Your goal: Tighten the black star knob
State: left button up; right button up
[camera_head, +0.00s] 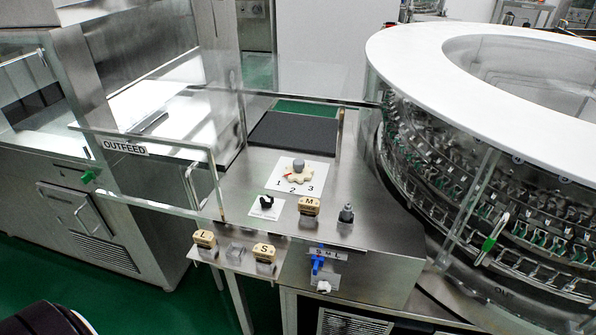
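A small black knob (266,202) sits on a white label plate on the steel top of the outfeed bench. It looks like the black star knob, but its lobes are too small to make out clearly. A dark grey upright fitting (346,214) stands to its right. A cream star-shaped dial (299,172) with a grey centre sits behind, on a white plate marked 1, 2, 3. Neither of my grippers shows in this view. I cannot tell from this picture how tight the black knob is.
Beige blocks marked M (309,207), L (205,240) and S (264,253) sit at the bench front. A blue handle (318,262) is on the front face. Clear guards (150,175) stand at left. The round washer (480,150) fills the right.

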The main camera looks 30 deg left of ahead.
aim_at(266, 201)
jog(key=u, duration=1.25)
